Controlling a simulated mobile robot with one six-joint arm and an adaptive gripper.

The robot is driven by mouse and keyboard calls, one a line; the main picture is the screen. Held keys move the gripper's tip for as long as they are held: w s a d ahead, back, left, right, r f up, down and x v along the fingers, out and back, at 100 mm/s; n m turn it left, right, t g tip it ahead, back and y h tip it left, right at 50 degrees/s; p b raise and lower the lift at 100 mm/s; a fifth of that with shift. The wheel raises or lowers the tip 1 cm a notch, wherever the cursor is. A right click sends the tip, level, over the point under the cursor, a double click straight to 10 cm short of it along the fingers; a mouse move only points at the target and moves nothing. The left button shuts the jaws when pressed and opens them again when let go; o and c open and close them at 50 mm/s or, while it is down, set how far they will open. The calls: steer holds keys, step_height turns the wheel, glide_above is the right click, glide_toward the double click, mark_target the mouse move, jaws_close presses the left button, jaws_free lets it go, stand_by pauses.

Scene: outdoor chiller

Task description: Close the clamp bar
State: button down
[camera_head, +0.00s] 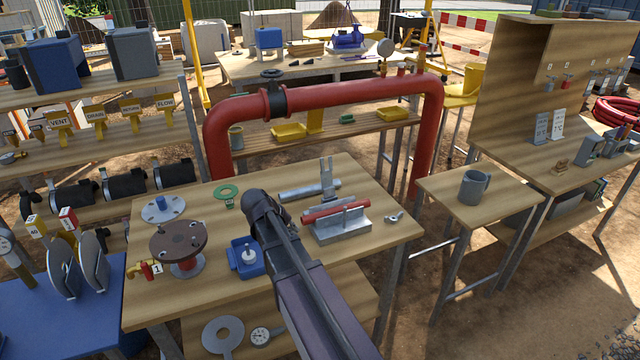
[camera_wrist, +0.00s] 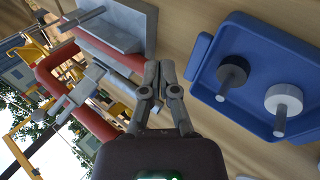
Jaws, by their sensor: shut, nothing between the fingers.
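The clamp fixture is a grey block (camera_head: 345,228) on the wooden table, with a red tube (camera_head: 335,211) lying along its top. A grey slotted bar, which looks like the clamp bar (camera_head: 327,178), stands upright at the fixture's back side, swung up off the tube. In the wrist view the block (camera_wrist: 135,25) and red tube (camera_wrist: 98,52) are at upper left, and the grey forked bar (camera_wrist: 82,88) sticks out below left. My gripper (camera_wrist: 158,70) is shut and empty, with its tips near the block's edge; contact cannot be told. The head view hides its fingertips behind my arm.
A blue tray (camera_wrist: 205,72) with a black and a white knobbed pin lies right beside my gripper. A wing nut (camera_head: 394,217) lies right of the fixture, and a grey cylinder (camera_head: 300,193) behind it. A red flanged pipe (camera_head: 350,94) arches behind the table.

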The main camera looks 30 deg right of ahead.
mark_target(325, 175)
steer(key=w+d+r+n+t+h+b, duration=0.1)
steer(key=w+d+h+b, duration=0.3)
steer(key=w, duration=0.6)
steer(key=w+d+r+n+t+h+b, duration=0.2)
steer(key=w+d+h+b, duration=0.3)
steer(key=w, duration=0.5)
steer(key=shift+w+d+n+h+b, duration=0.25)
steer(key=shift+w+n+h+b, duration=0.15)
steer(key=shift+n, duration=0.2)
steer(key=r+x, duration=0.1)
steer(key=x, duration=0.9)
steer(key=s, duration=0.4)
steer(key=shift+a+f, duration=0.1)
steer(key=shift+a, duration=0.05)
steer(key=shift+s, duration=0.15)
